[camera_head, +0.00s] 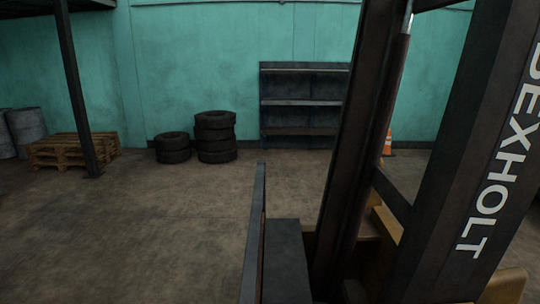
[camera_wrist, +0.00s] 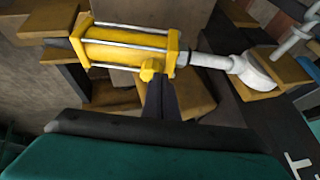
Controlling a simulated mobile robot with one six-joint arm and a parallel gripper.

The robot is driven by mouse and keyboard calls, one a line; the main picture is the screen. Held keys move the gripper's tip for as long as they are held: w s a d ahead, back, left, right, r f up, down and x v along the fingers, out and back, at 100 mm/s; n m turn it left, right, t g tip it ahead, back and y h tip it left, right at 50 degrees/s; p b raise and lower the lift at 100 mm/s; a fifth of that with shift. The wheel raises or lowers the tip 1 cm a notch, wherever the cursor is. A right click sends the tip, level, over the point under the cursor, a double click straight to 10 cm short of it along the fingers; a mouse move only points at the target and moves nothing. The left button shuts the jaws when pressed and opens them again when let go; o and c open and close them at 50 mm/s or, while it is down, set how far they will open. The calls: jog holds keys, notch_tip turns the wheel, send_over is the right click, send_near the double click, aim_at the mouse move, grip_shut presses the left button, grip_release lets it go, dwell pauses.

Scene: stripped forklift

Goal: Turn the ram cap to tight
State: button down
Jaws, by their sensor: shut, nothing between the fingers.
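In the wrist view a yellow ram (camera_wrist: 122,48) with silver tie rods lies across the top. Its pale rod (camera_wrist: 212,61) runs right to a grey end piece (camera_wrist: 255,72). A small yellow fitting, which looks like the ram cap (camera_wrist: 151,66), sits at the lower edge of the ram's right end. My gripper (camera_wrist: 160,80) is shut and empty, its dark fingertips at or just below this cap. I cannot tell whether they touch it. The cap's turn position is not readable. Neither gripper nor ram shows in the head view.
In the head view the dark forklift mast (camera_head: 362,150) and a beam lettered DEXHOLT (camera_head: 470,150) fill the right. A fork (camera_head: 256,230) stands at lower middle. Stacked tires (camera_head: 215,137), pallets (camera_head: 62,150) and shelves (camera_head: 300,103) stand at the back. Floor at left is clear.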

jog(key=shift+d+r+p, duration=0.15)
jog(key=shift+r+p, duration=0.05)
jog(key=shift+r, duration=0.35)
jog(key=shift+d+r+p, duration=0.15)
jog(key=shift+r, duration=0.4)
jog(key=d, duration=0.1)
jog(key=d+b, duration=0.1)
jog(key=d, duration=0.1)
jog(key=shift+w+d, duration=0.2)
jog(key=shift+d, duration=0.05)
jog(key=shift+f, duration=0.1)
notch_tip(320, 180, down, 7)
jog(key=a+b, duration=0.2)
jog(key=b, duration=0.1)
jog(key=shift+r, duration=0.2)
jog(key=shift+w+a, duration=0.1)
jog(key=shift+w, duration=0.1)
dwell(1.1)
